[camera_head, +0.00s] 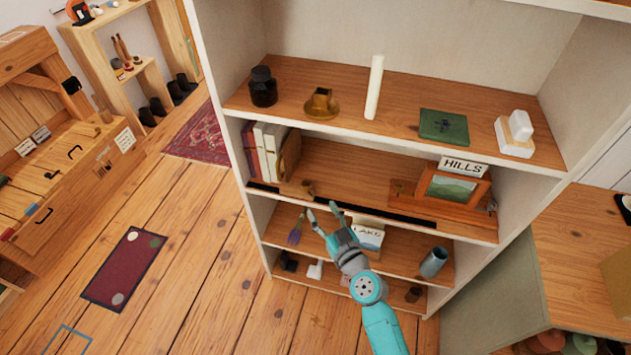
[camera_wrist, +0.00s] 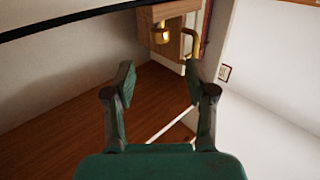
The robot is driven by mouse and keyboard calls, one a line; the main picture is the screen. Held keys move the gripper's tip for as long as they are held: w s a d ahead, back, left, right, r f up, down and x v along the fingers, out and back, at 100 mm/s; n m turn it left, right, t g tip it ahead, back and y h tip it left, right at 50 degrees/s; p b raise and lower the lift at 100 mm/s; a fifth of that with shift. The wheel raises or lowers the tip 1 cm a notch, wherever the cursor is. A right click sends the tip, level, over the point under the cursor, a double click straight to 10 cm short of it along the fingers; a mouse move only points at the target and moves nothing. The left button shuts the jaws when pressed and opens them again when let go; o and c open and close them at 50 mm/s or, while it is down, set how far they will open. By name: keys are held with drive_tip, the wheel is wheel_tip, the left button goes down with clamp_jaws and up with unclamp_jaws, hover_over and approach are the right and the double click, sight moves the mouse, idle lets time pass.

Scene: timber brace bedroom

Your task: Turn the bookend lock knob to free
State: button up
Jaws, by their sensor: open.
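A wooden bookend (camera_head: 289,155) stands against the right side of several books (camera_head: 263,148) on the second shelf. A small brownish knob (camera_head: 307,187) is low beside it, near the shelf's front edge. My gripper (camera_head: 322,209) is open and empty, in front of the shelf and just below and right of that knob. In the wrist view my gripper's fingers (camera_wrist: 158,70) are spread, with nothing between them. Beyond them, at the top, are a brass knob-like piece (camera_wrist: 160,33) on a wooden block and a curved brass piece (camera_wrist: 190,43). I cannot read the knob's setting.
A dark strip (camera_head: 390,213) runs along the second shelf's front edge. A picture frame (camera_head: 453,187) and a HILLS sign (camera_head: 464,167) stand to the right. A purple brush-like item (camera_head: 295,236), a LAKE item (camera_head: 368,237) and a grey cup (camera_head: 434,262) are on the shelf below.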

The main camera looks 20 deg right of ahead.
sight(308, 189)
drive_tip(key=w, duration=0.6)
drive_tip(key=w+a, duration=0.1)
drive_tip(key=w, duration=0.3)
clamp_jaws()
